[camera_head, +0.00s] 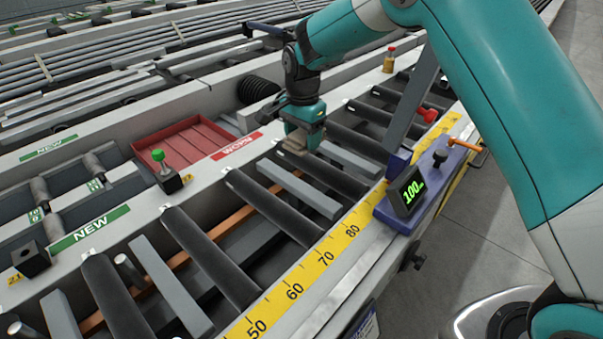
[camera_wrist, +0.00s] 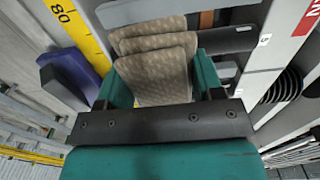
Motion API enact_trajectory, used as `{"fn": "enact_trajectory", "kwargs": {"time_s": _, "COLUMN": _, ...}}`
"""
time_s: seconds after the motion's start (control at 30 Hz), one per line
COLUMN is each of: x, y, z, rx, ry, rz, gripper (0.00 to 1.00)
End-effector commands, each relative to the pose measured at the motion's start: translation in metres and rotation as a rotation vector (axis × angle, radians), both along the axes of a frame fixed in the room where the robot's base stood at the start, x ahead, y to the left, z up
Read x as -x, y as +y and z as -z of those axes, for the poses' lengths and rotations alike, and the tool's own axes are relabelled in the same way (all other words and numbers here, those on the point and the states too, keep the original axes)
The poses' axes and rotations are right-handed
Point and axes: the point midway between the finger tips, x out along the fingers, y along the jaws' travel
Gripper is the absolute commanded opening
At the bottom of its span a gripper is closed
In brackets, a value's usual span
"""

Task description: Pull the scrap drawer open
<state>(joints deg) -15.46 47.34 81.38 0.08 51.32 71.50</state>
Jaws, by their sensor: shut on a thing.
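My gripper (camera_head: 296,146) points down at the rollers in the middle of the runout table, right of the red WORN label (camera_head: 237,145). A shallow red tray (camera_head: 168,150) is sunk into the table left of my gripper.
A blue stop block (camera_head: 388,212) with a green display rides on the yellow scale (camera_head: 316,265). Dark rollers (camera_head: 205,255) and grey bars surround my gripper. A green-knobbed piece (camera_head: 166,180) stands by the tray. Floor (camera_head: 505,220) is clear at right.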

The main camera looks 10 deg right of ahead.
Motion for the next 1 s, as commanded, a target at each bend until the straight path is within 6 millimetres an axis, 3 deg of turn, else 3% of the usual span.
{"fn": "enact_trajectory", "kwargs": {"time_s": 0.1, "x": 0.001, "y": 0.000, "z": 0.034, "rx": 0.002, "ry": 0.006, "rz": -0.001, "gripper": 0.35}}
{"fn": "enact_trajectory", "kwargs": {"time_s": 0.3, "x": 0.001, "y": -0.001, "z": 0.078, "rx": 0.000, "ry": 0.002, "rz": 0.000, "gripper": 0.35}}
{"fn": "enact_trajectory", "kwargs": {"time_s": 0.77, "x": 0.000, "y": -0.003, "z": 0.128, "rx": 0.001, "ry": 0.001, "rz": 0.003, "gripper": 0.35}}
{"fn": "enact_trajectory", "kwargs": {"time_s": 1.0, "x": 0.000, "y": -0.002, "z": 0.131, "rx": -0.001, "ry": -0.001, "rz": 0.003, "gripper": 0.35}}
